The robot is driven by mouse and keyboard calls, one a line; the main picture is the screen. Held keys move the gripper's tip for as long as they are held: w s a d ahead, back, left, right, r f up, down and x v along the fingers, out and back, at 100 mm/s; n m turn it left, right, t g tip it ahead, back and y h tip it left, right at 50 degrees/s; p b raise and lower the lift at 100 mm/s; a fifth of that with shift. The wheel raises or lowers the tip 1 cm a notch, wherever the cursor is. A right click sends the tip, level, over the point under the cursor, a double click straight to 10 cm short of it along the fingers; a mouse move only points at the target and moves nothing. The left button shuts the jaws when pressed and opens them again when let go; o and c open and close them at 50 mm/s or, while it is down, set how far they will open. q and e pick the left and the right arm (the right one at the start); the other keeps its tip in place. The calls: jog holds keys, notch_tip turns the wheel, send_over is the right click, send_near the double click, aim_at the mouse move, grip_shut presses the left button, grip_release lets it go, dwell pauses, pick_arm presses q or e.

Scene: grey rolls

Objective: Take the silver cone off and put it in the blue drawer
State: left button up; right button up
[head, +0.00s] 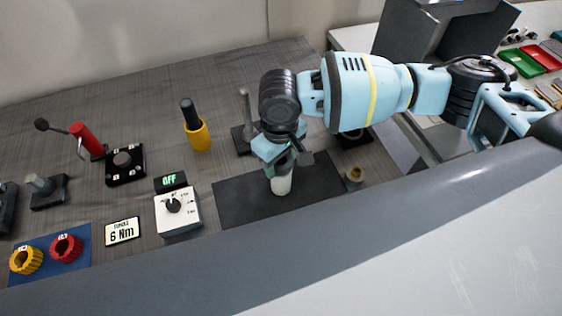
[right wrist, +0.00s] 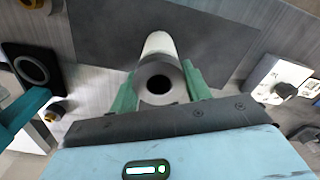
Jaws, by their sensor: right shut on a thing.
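My right gripper (head: 283,160) points down over the dark mat and is shut on a silver piece. In the right wrist view the green fingers of the gripper (right wrist: 162,88) sit on both sides of this silver cone (right wrist: 161,82), whose near end has a round dark hole. A white cylinder (head: 281,184) stands upright below it on the mat; it also shows in the right wrist view (right wrist: 158,43). I cannot tell whether the cone still touches it. I see no blue drawer, and my left gripper is not in view.
A white dial box (head: 178,212) stands left of the dark mat (head: 238,206), with an OFF display (head: 171,181) behind it. A small brass-coloured piece (head: 354,177) is at the right. A yellow holder (head: 198,137) stands behind. Red and green trays (head: 522,62) lie far right.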

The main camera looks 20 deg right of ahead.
jog(key=shift+r, duration=0.1)
jog(key=s+a+r, duration=0.2)
jog(key=s+a, duration=0.2)
jog(key=a, duration=0.2)
jog(key=s+a+r, duration=0.3)
jog(key=s+a, duration=0.2)
jog(key=a, duration=0.2)
jog(key=shift+a+p, duration=0.15)
jog(key=shift+p, duration=0.15)
jog(key=shift+f, duration=0.2)
jog(key=shift+f, duration=0.75)
